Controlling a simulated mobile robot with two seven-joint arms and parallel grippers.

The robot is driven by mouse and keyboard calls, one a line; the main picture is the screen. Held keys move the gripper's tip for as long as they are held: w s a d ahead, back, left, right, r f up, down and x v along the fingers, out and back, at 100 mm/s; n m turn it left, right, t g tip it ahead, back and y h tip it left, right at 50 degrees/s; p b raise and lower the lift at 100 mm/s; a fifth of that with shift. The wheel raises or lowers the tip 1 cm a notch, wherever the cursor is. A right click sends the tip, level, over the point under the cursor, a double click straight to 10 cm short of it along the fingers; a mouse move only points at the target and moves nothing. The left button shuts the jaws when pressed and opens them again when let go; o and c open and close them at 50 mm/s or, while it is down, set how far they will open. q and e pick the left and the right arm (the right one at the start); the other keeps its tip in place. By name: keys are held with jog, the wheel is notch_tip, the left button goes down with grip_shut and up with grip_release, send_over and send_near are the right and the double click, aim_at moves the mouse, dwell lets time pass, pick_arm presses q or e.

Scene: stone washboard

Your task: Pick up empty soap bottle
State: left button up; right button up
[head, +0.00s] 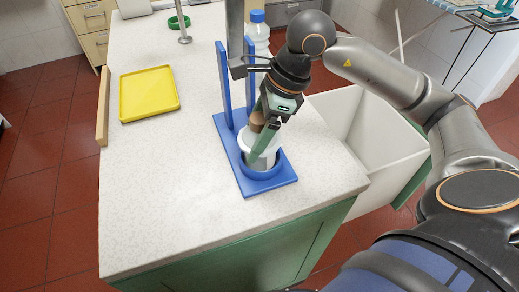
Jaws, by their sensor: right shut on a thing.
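The soap bottle (261,159), a white container with a brown top (257,121), sits upright in the round ring of a blue stand (222,82) on the counter. My right gripper (266,139) reaches down over it from above and is shut on the bottle. The gripper fingers hide part of the bottle, and its lower part is inside the blue ring. I cannot tell from this view whether it is empty. My left gripper is not in view.
A clear bottle with a blue cap (257,17) stands behind my right gripper. A yellow tray (149,94) lies on the speckled counter (150,190) at the left. A white bin (368,130) stands right of the counter. The front left counter is clear.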

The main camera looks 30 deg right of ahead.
aim_at(257, 117)
jog(key=shift+c, duration=1.3)
jog(key=shift+r, duration=0.55)
notch_tip(257, 117, up, 2)
jog(key=shift+r, duration=0.1)
jog(key=s+d+r, duration=0.1)
jog(key=d+r, duration=0.8)
jog(key=d, duration=0.5)
jog(key=shift+s+r, duration=0.35)
jog(key=shift+r, duration=0.05)
jog(key=shift+f, duration=0.1)
